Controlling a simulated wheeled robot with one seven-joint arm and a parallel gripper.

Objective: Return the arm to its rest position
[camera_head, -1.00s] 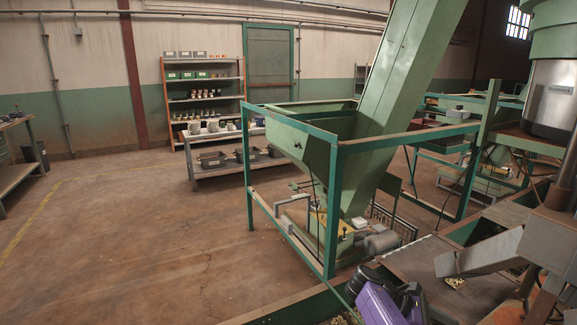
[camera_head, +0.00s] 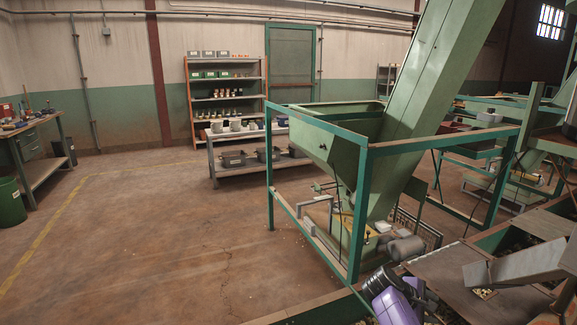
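The task names only my arm.
A green-framed hopper (camera_head: 330,146) with a sloping conveyor (camera_head: 425,85) stands right of centre. Metal chutes (camera_head: 525,266) are at lower right. A shelf rack (camera_head: 228,98), a low bench (camera_head: 214,168), a workbench (camera_head: 46,178) and a green bin (camera_head: 10,203) stand farther off. The left floor is clear.

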